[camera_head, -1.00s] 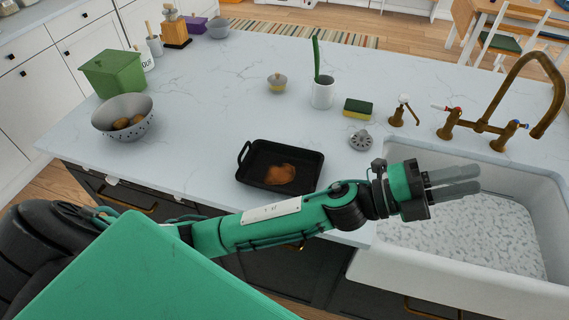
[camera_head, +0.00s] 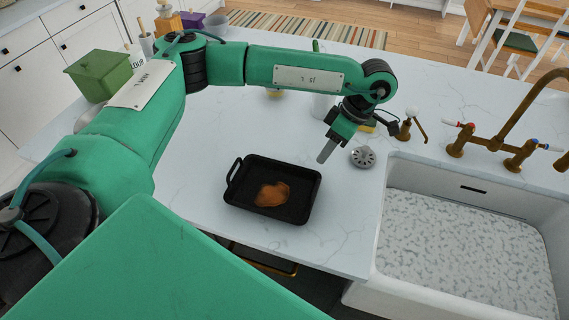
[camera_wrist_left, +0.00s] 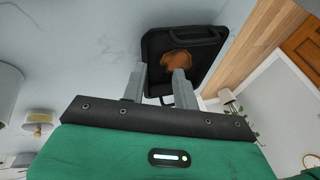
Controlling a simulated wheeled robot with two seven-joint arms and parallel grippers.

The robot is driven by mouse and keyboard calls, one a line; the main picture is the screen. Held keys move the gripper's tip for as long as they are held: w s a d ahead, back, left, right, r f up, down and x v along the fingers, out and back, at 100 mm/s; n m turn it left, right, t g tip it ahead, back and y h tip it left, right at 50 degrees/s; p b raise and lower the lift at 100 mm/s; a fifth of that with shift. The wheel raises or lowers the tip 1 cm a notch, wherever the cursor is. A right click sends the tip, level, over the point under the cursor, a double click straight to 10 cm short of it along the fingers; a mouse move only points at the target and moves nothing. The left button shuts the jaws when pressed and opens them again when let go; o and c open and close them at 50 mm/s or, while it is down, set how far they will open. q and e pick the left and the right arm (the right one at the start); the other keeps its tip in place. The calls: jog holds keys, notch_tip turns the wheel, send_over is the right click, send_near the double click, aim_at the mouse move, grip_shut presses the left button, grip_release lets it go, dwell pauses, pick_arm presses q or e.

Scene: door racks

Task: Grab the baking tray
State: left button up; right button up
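The black baking tray (camera_head: 297,207) lies flat on the white counter, left of the sink. It has a handle at its left end and an orange-brown patch (camera_head: 272,194) on its bottom. My left gripper (camera_head: 326,152) hangs fingers-down above the counter, just beyond the tray's far right corner and apart from it. In the left wrist view the two grey fingers (camera_wrist_left: 158,82) are spread with nothing between them, and the tray (camera_wrist_left: 215,62) shows past their tips. My right gripper is in neither view.
The sink (camera_head: 470,235) with its brass tap (camera_head: 500,140) is to the right. A grey drain strainer (camera_head: 362,157) sits close right of my left gripper. My left arm hides most of the cup and sponge. The green box (camera_head: 98,75) stands far left.

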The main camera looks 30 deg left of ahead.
pick_arm(q)
jog(key=w+a+r+y, duration=0.2)
jog(key=a, duration=0.2)
send_over(287, 173)
jog(key=w+d, duration=0.1)
jog(key=w, duration=0.2)
jog(key=f, duration=0.4)
jog(key=f+p, duration=0.1)
jog(key=f, duration=0.1)
jog(key=shift+s+d+f, duration=0.2)
jog(key=shift+s+f, duration=0.05)
jog(key=shift+f, duration=0.15)
jog(key=shift+d+p+x, duration=0.15)
jog(key=shift+p+x, duration=0.15)
jog(key=shift+x, duration=0.75)
jog(key=shift+d+p+x, duration=0.15)
jog(key=shift+p+x, duration=0.15)
jog(key=shift+x, duration=0.7)
jog(key=shift+s+a+f, duration=0.25)
jog(key=shift+f, duration=0.3)
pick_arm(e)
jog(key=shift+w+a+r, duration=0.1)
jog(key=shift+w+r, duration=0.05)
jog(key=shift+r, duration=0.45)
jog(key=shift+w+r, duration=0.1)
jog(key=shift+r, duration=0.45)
pick_arm(q)
grip_shut()
